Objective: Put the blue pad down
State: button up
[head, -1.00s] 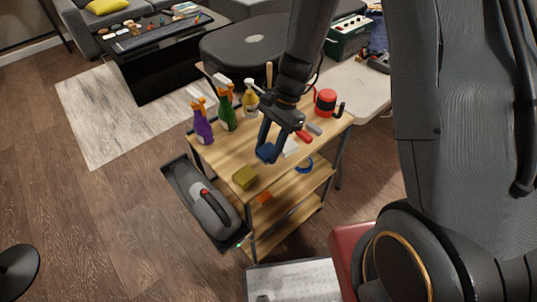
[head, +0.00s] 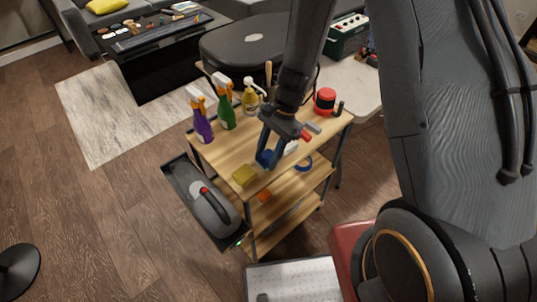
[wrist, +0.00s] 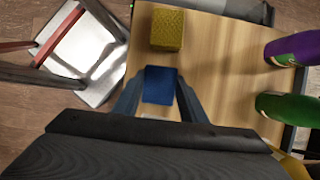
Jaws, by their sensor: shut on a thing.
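The blue pad (head: 265,158) is between the fingers of my gripper (head: 268,153), at the front part of the wooden cart top. In the wrist view the blue pad (wrist: 160,86) sits between the two fingertips of my gripper (wrist: 158,90), which is shut on it. I cannot tell whether the pad touches the cart top. A yellow sponge block (head: 245,175) lies on the cart top, a little apart from the pad; it also shows in the wrist view (wrist: 167,29).
The cart top (head: 222,155) also bears a purple spray bottle (head: 202,125), a green spray bottle (head: 226,112), a yellow bottle (head: 250,100) and a red container (head: 325,101). A grey case (head: 212,212) hangs at the left.

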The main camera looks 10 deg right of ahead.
jog(key=o, duration=1.2)
jog(key=shift+s+f, duration=0.2)
jog(key=shift+f, duration=0.4)
jog(key=shift+d+f, duration=0.1)
jog(key=shift+r, duration=0.3)
jog(key=a+b+v, duration=0.1)
jog(key=b+v, duration=0.1)
jog(key=v, duration=1)
jog(key=s+d+r+n+t+h, duration=0.3)
jog(key=s+d+r+n, duration=0.3)
jog(key=s+d+n, duration=0.3)
jog(key=shift+s+d+r+n+t+h, duration=0.25)
jog(key=shift+s+n+h, duration=0.2)
jog(key=shift+n, duration=0.65)
